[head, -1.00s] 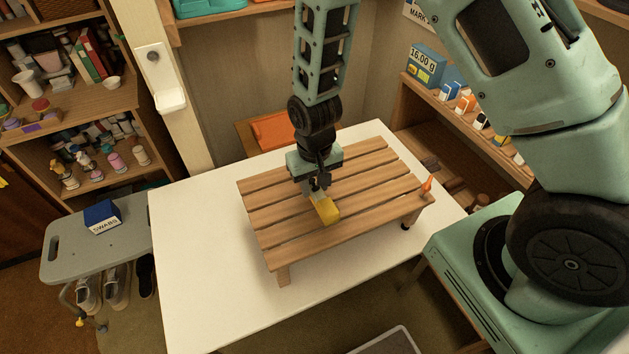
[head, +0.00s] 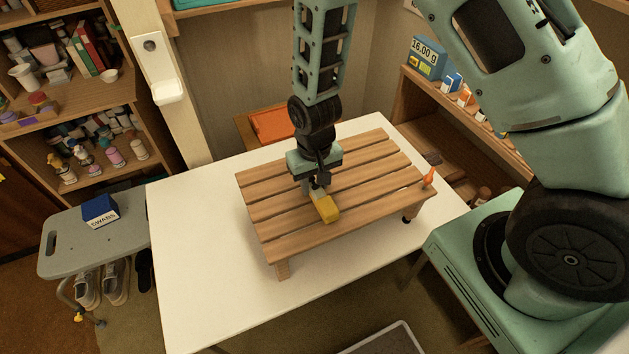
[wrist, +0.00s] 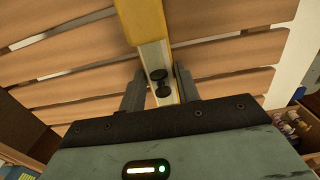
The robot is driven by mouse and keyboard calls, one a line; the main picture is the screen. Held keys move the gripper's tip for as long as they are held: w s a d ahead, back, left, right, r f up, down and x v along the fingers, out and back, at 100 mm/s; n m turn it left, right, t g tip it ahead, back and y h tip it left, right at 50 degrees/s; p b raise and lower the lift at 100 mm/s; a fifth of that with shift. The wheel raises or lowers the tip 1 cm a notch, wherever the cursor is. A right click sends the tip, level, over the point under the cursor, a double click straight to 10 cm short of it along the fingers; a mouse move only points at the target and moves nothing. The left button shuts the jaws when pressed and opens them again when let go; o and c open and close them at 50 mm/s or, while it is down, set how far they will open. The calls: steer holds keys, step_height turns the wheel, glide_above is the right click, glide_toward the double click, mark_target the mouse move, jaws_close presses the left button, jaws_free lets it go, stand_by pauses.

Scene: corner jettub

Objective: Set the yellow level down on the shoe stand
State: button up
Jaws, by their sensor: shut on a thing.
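The yellow level (head: 327,208) is a short bar in my gripper (head: 318,188), over the front middle of the slatted wooden stand (head: 280,239), which I take for the shoe stand. In the wrist view the level (wrist: 145,22) runs away from between the two dark fingers of my gripper (wrist: 157,92), which are shut on it. The slats (wrist: 70,50) lie behind it. I cannot tell whether the level touches the slats. The fingertips are partly hidden by the level and the wrist.
The stand is on a white table (head: 190,260). An orange object (head: 429,177) is at the stand's right end; its left slats are clear. A grey stool (head: 75,245) with a blue box (head: 100,210) is left. Shelves (head: 65,100) stand behind left, and more shelving (head: 450,95) right.

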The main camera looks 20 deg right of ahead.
mark_target(314, 182)
steer(key=shift+f, duration=0.15)
stand_by(0.8)
steer(key=o, duration=1.1)
step_height(314, 182, up, 17)
steer(key=shift+r+b, duration=0.2)
steer(key=shift+b, duration=0.95)
steer(key=s+a+r+n, duration=0.1)
steer(key=s+a+n, duration=0.1)
steer(key=s, duration=0.4)
steer(key=s+a+r+n, duration=0.2)
steer(key=s+n, duration=0.1)
steer(key=s, duration=0.4)
steer(key=s+a+r+n, duration=0.1)
steer(key=s+a+n, duration=0.1)
steer(key=s, duration=0.4)
steer(key=shift+s+a+r+n+y, duration=0.15)
steer(key=shift+s+r+n+y, duration=0.15)
steer(key=shift+r+n, duration=0.1)
